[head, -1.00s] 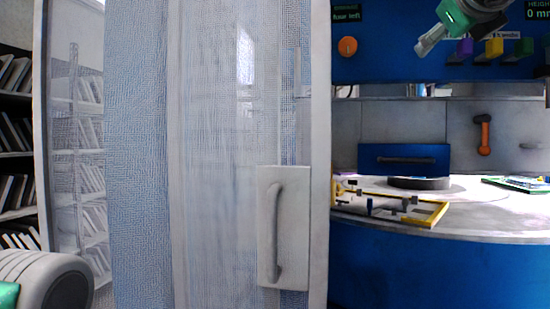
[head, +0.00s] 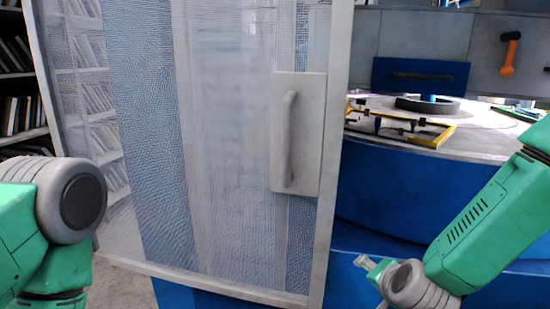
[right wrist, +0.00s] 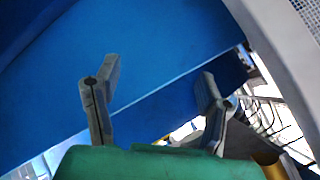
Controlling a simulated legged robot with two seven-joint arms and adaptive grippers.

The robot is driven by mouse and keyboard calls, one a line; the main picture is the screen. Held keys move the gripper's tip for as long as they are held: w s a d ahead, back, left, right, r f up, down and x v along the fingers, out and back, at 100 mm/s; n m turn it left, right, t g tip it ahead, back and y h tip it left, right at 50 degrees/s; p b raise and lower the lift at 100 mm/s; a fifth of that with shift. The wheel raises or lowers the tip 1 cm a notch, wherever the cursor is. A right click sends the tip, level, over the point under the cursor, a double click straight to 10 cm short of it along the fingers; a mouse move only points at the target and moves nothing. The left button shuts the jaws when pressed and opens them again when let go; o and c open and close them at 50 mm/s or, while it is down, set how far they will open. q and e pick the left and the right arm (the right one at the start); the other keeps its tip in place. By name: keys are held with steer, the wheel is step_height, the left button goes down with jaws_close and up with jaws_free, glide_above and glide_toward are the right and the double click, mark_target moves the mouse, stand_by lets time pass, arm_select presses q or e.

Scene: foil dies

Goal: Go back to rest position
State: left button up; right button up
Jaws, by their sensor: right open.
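A small grey part of my right gripper (head: 370,264) shows beyond the grey wrist joint, low in front of the blue base of the workbench. In the right wrist view, the two grey fingers of my right gripper (right wrist: 158,92) stand wide apart with nothing between them. My left arm shows at the left edge of the head view, but its gripper is out of view.
A mesh door (head: 225,150) with a grey handle (head: 289,140) fills the middle. Behind it to the right is a round workbench (head: 480,142) with a yellow frame (head: 435,137), a dark disc (head: 427,106) and a blue drawer front (head: 421,76). Bookshelves (head: 15,85) stand at the left.

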steer(key=s+d+f+n+g, duration=0.3)
steer(key=s+f+n, duration=0.1)
steer(key=s+f, duration=0.55)
steer(key=s+d+f+n+g, duration=0.3)
steer(key=s+f, duration=0.5)
steer(key=s, duration=0.3)
arm_select(q)
steer(key=shift+d+r, duration=0.3)
steer(key=shift+d, duration=0.55)
arm_select(e)
steer(key=s+d+f+n+g, duration=0.1)
steer(key=s+n, duration=0.1)
steer(key=s, duration=0.4)
steer(key=s+d+f+n+g, duration=0.1)
steer(key=s+f+g, duration=0.1)
steer(key=s, duration=0.5)
steer(key=shift+s+d+n, duration=0.2)
steer(key=shift+d+n, duration=0.2)
arm_select(q)
steer(key=shift+a, duration=0.2)
arm_select(e)
steer(key=shift+a, duration=0.2)
arm_select(q)
steer(key=shift+a+f, duration=0.15)
steer(key=shift+a, duration=0.05)
arm_select(e)
steer(key=shift+a, duration=0.2)
